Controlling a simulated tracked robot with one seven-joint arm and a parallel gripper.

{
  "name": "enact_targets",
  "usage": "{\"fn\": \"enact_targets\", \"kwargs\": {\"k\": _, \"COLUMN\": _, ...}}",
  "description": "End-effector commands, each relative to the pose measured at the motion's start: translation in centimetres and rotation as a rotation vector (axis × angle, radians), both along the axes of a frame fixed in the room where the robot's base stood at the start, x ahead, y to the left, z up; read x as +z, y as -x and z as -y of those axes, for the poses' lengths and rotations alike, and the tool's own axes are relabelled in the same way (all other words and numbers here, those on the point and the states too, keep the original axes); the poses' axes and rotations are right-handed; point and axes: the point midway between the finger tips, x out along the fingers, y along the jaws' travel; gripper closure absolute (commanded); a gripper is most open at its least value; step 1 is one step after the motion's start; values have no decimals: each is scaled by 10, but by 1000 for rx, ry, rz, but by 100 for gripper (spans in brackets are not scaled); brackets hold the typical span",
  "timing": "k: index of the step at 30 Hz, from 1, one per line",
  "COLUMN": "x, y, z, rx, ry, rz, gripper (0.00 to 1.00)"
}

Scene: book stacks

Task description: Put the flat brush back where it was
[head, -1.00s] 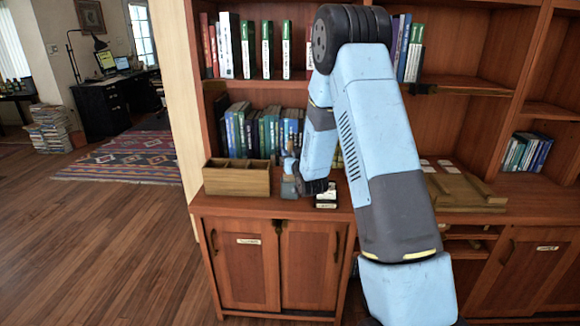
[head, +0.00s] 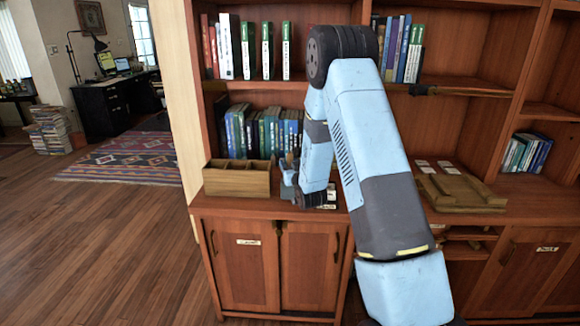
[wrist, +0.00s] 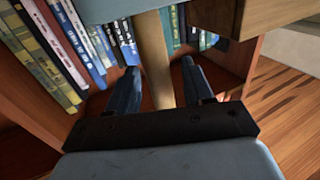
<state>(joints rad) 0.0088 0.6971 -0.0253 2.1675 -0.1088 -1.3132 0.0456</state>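In the wrist view a tan wooden handle (wrist: 153,55), which looks like the flat brush's, passes between the two dark blue fingers of my gripper (wrist: 158,72). Slim gaps show between the handle and both fingers, so the gripper looks open around it. The handle's upper end meets a grey-blue piece (wrist: 108,8); I cannot tell whether that is the brush head or something else. Its lower end is hidden behind my gripper's palm. In the head view my gripper (head: 291,166) is low over the counter, just right of the wooden box, and the brush is not clear there.
The open wooden box (head: 236,182) with compartments stands left on the counter (head: 240,208). Books (head: 262,133) stand close behind. A wooden tray (head: 460,190) lies to the right, and a dark stick-like thing (head: 422,90) is on the shelf above. Floor is free at left.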

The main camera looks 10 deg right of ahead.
Motion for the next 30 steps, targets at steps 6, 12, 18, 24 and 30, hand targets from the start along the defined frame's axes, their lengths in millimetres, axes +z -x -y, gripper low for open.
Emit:
{"fn": "enact_targets", "kwargs": {"k": 6, "x": 0, "y": 0, "z": 0, "rx": 0, "ry": 0, "rz": 0, "gripper": 47}}
{"fn": "enact_targets", "kwargs": {"k": 12, "x": 1, "y": 9, "z": 1, "rx": -1, "ry": 0, "rz": -1, "gripper": 47}}
{"fn": "enact_targets", "kwargs": {"k": 18, "x": 1, "y": 43, "z": 4, "rx": -1, "ry": -1, "rz": -2, "gripper": 47}}
{"fn": "enact_targets", "kwargs": {"k": 24, "x": 0, "y": 82, "z": 8, "rx": -2, "ry": 0, "rz": -1, "gripper": 47}}
{"fn": "enact_targets", "kwargs": {"k": 30, "x": -1, "y": 109, "z": 10, "rx": -2, "ry": 0, "rz": -1, "gripper": 47}}
